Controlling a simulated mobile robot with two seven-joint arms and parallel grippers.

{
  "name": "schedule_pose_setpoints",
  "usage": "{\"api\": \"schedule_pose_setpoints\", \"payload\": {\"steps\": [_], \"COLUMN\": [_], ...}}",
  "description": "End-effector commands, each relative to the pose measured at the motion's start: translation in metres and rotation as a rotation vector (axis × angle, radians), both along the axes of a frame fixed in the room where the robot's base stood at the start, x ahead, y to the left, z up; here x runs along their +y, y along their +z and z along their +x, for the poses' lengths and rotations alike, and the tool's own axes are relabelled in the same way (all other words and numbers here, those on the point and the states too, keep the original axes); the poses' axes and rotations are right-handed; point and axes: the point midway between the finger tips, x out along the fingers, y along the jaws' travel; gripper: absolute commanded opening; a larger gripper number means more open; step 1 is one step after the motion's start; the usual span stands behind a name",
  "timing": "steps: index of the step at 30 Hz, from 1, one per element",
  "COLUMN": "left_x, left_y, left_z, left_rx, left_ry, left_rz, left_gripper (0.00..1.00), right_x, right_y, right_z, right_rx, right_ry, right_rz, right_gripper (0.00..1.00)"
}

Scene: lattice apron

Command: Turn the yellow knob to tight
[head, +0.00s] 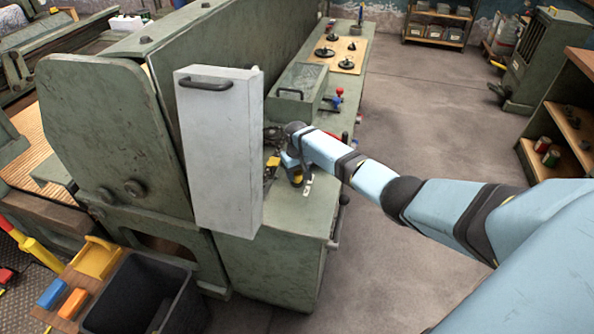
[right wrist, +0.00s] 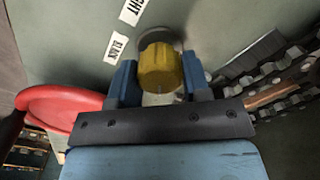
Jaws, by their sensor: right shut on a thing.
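The yellow knob (right wrist: 160,68) is between the two blue fingers of my right gripper (right wrist: 158,82) in the right wrist view. The fingers are shut on its sides. A dark round base shows behind the knob, on a grey-green surface. Two white labels are beside it: one (right wrist: 133,10) is cut by the frame edge and ends in "GHT", the other (right wrist: 116,47) is small and hard to read. In the head view my right gripper (head: 291,166) is low at the green machine's top, and the knob is hard to make out there. My left gripper is not in view.
A red round part (right wrist: 62,106) is close to the gripper's left in the wrist view; metal chain-like parts (right wrist: 270,75) are to its right. In the head view a white box with a handle (head: 218,150) stands left of the gripper. The floor (head: 420,120) at right is open.

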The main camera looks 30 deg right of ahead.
Motion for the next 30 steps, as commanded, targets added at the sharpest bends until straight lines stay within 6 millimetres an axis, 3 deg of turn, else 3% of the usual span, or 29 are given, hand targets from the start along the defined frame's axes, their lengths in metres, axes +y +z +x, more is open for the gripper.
{"api": "schedule_pose_setpoints", "payload": {"steps": [30], "left_x": [-0.0002], "left_y": [0.0077], "left_z": [-0.0003], "left_rx": [0.001], "left_ry": [0.000], "left_rz": [0.000], "left_gripper": [0.43], "right_x": [0.0004], "right_y": [-0.0002], "right_z": [0.0001], "right_rx": [-0.001], "right_ry": [0.964], "right_rz": [0.000], "right_gripper": [0.20]}}
